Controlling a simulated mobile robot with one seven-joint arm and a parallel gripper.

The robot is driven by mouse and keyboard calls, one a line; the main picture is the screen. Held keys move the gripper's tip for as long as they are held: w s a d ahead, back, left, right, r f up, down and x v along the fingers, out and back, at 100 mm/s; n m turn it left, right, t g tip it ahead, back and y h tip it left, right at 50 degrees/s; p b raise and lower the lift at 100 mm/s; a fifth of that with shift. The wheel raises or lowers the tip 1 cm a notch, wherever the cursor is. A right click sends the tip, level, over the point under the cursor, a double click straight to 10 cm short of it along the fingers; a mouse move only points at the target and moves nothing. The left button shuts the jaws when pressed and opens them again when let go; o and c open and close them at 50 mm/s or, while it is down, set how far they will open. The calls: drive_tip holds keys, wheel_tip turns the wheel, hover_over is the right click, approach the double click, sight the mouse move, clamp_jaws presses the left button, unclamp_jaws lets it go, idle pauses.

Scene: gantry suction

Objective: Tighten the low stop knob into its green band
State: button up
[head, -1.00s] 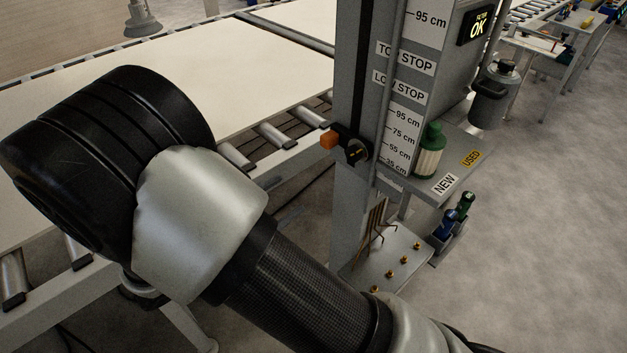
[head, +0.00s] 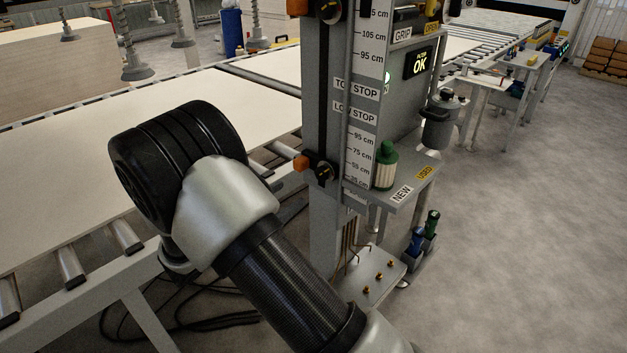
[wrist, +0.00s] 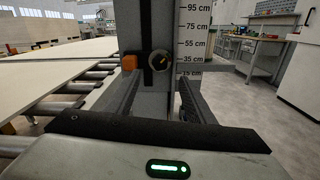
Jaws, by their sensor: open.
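The low stop knob (head: 324,172) is black with a yellow mark, on the front of the grey column (head: 322,120) beside the lower cm scale. An orange block (head: 301,162) sits just left of it. In the wrist view the knob (wrist: 159,61) is straight ahead, its yellow mark slanting up to the right, with the orange block (wrist: 129,62) at its left. I cannot make out a green band. My gripper (wrist: 160,84) is open and empty, its dark fingers pointing toward the column, below and short of the knob. In the head view my arm hides the fingers.
An upper knob (head: 329,10) sits higher on the column. A shelf (head: 408,188) with a green-capped bottle (head: 386,165) juts out on the right. A roller conveyor (head: 125,237) carrying pale boards lies left. Open floor (head: 520,200) is on the right.

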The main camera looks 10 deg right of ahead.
sight(319, 175)
drive_tip(key=x, duration=1)
drive_tip(key=shift+w+d+b, duration=0.15)
drive_tip(key=shift+d+b, duration=0.15)
drive_tip(key=shift+b, duration=0.05)
drive_tip(key=c, duration=1.1)
drive_tip(key=shift+o, duration=0.2)
drive_tip(key=shift+a+f+m+b, duration=0.1)
drive_tip(key=shift+f+m+b, duration=0.05)
drive_tip(key=shift+m+b, duration=0.6)
drive_tip(key=shift+m, duration=0.35)
drive_tip(key=o, duration=1.1)
drive_tip(key=shift+c, duration=0.2)
